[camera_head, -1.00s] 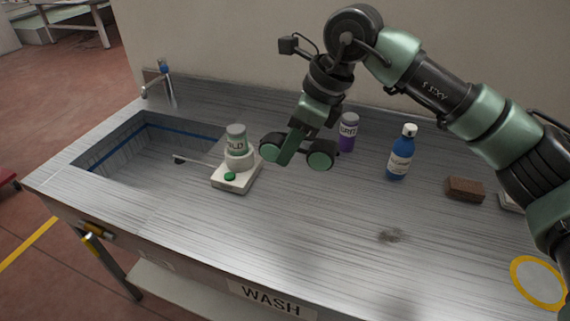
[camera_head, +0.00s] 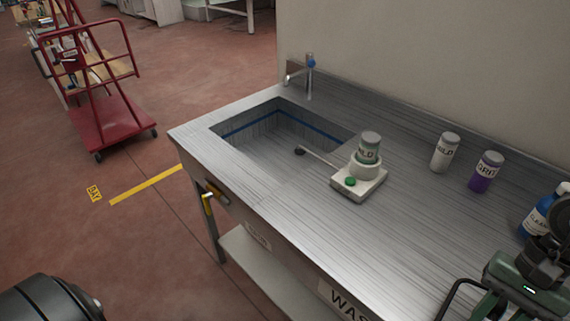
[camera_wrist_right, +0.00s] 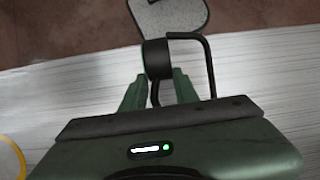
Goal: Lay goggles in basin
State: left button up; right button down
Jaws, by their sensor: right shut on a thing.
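The basin (camera_head: 240,128) is sunk into the left part of the steel worktop in the head view, with a blue line around its inner wall. I see no goggles in it. My right gripper (camera_wrist_right: 160,92) is shut on the black goggles (camera_wrist_right: 157,60). My left gripper is out of view.
A tap (camera_head: 310,76) stands behind the basin. A white device (camera_head: 359,184) carrying a jar (camera_head: 369,147) stands at its right, with a thin rod reaching over the basin. A white jar (camera_head: 445,153), purple jar (camera_head: 486,172) and blue bottle (camera_head: 541,212) stand at the back right.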

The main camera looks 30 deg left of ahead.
aim_at(287, 175)
jog(key=i+j, duration=0.1)
jog(key=j, duration=0.3)
jog(key=i+j, duration=0.1)
jog(key=j, duration=0.3)
jog(key=j+u, duration=0.1)
jog(key=j, duration=0.3)
jog(key=i+j, duration=0.15)
jog(key=j, duration=0.25)
jog(key=i+j, duration=0.15)
jog(key=j, duration=0.25)
jog(key=i+j+u, duration=0.1)
jog(key=j, duration=0.3)
jog(key=i+j, duration=0.25)
jog(key=i, duration=0.15)
jog(key=i+l, duration=0.15)
jog(key=l+z, duration=0.05)
